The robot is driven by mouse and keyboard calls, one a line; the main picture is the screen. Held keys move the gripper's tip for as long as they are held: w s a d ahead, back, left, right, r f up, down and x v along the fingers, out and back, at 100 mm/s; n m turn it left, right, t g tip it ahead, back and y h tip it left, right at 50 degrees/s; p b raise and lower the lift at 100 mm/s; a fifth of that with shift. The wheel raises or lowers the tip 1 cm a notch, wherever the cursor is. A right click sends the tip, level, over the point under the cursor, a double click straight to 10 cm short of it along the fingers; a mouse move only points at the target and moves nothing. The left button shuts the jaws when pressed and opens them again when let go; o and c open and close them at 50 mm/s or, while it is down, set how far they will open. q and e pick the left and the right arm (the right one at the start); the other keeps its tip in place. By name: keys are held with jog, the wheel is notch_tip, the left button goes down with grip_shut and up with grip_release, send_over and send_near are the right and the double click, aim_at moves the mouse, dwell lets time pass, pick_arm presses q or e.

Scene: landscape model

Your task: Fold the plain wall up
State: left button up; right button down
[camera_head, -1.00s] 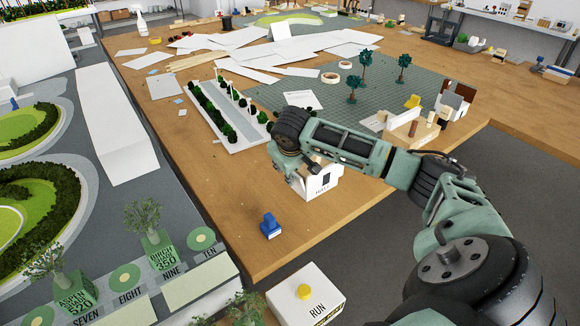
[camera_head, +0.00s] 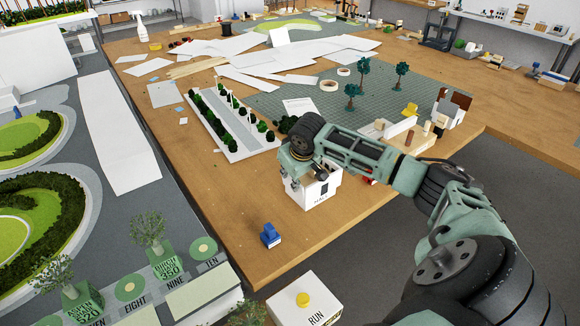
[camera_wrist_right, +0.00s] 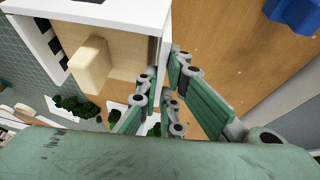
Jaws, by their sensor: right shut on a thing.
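The small white model labelled HALL (camera_head: 322,192) stands near the front edge of the wooden table. My right gripper (camera_head: 296,178) is at its left side, with the fingertips mostly hidden by the gripper itself. The right wrist view shows the model from above, open, with a pale wood floor and a beige block (camera_wrist_right: 89,65) inside. A plain white wall (camera_wrist_right: 167,35) runs along its right side. The fingers of my right gripper (camera_wrist_right: 163,75) lie on either side of this wall's end and are shut on it. The wall's exact tilt is hard to tell. My left gripper is not in view.
A blue object (camera_head: 270,236) stands on the table in front of the model. A white strip with dark green bushes (camera_head: 228,120) lies behind it. A white RUN box (camera_head: 305,302) with a yellow button stands below the table edge. Bare tabletop lies left of the model.

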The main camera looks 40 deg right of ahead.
jog(key=shift+s+d+r+y+p, duration=0.15)
jog(key=shift+d+y+p, duration=0.35)
jog(key=shift+y+p, duration=0.15)
jog(key=shift+f, duration=0.2)
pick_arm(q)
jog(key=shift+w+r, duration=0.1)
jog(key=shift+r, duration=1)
pick_arm(e)
jog(key=c, duration=1.9)
grip_release()
jog(key=shift+r, duration=0.1)
jog(key=v, duration=1.1)
jog(key=shift+s+r, duration=0.15)
jog(key=shift+r, duration=0.2)
